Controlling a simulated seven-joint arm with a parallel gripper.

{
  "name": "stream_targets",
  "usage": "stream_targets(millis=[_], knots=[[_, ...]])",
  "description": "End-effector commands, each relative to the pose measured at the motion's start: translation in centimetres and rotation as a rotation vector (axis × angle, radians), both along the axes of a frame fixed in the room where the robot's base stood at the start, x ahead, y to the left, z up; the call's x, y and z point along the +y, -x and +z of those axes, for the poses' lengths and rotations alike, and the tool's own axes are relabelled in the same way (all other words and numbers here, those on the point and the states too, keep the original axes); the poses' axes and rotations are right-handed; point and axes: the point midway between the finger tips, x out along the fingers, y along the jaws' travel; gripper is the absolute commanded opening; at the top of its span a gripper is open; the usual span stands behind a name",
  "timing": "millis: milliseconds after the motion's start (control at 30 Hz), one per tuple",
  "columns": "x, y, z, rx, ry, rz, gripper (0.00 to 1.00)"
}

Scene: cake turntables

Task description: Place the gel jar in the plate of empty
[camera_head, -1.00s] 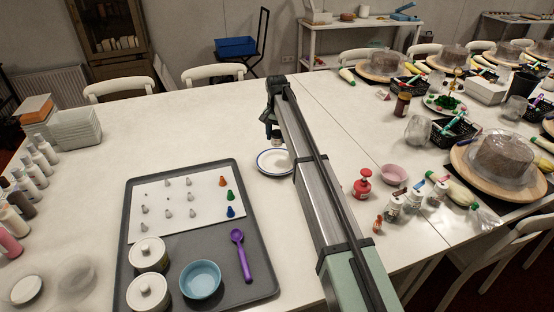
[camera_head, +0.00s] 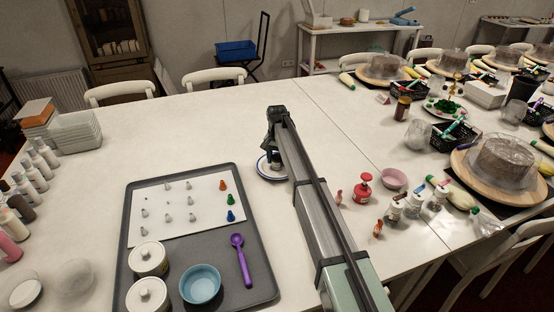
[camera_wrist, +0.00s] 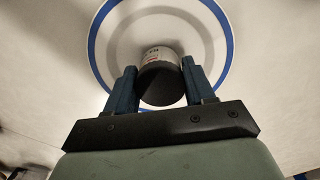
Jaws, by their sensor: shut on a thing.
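My gripper (camera_wrist: 161,88) is shut on the gel jar (camera_wrist: 160,60), a small jar with a dark end facing the wrist camera and a pale printed label. The jar is over the white plate with a blue rim (camera_wrist: 96,40) in the wrist view, inside its rim. I cannot tell whether the jar touches the plate. In the head view the plate (camera_head: 261,169) is mostly hidden behind my gripper and arm, and the jar there is hard to make out. Nothing else shows on the plate.
A grey tray (camera_head: 216,246) with piping tips, lidded pots, a blue bowl (camera_head: 200,284) and a purple scoop (camera_head: 241,260) lies left of my arm. A red pump bottle (camera_head: 362,188), pink bowl (camera_head: 393,179) and several small bottles stand right. The table behind the plate is clear.

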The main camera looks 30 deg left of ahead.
Motion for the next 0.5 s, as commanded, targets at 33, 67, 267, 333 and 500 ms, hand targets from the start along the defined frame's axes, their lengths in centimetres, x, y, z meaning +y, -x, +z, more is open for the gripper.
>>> stream_targets(millis=[33, 67, 267, 333, 500], knots=[[0.00, -0.01, 0.02, 0.000, 0.000, 0.000, 0.22], [0.00, 0.00, 0.02, 0.000, 0.000, 0.000, 0.22], [0.00, 0.00, -0.29, 0.000, 0.000, 0.000, 0.55], [0.00, 0.00, -0.27, 0.000, 0.000, 0.000, 0.62], [0.00, 0.00, -0.27, 0.000, 0.000, 0.000, 0.78]])
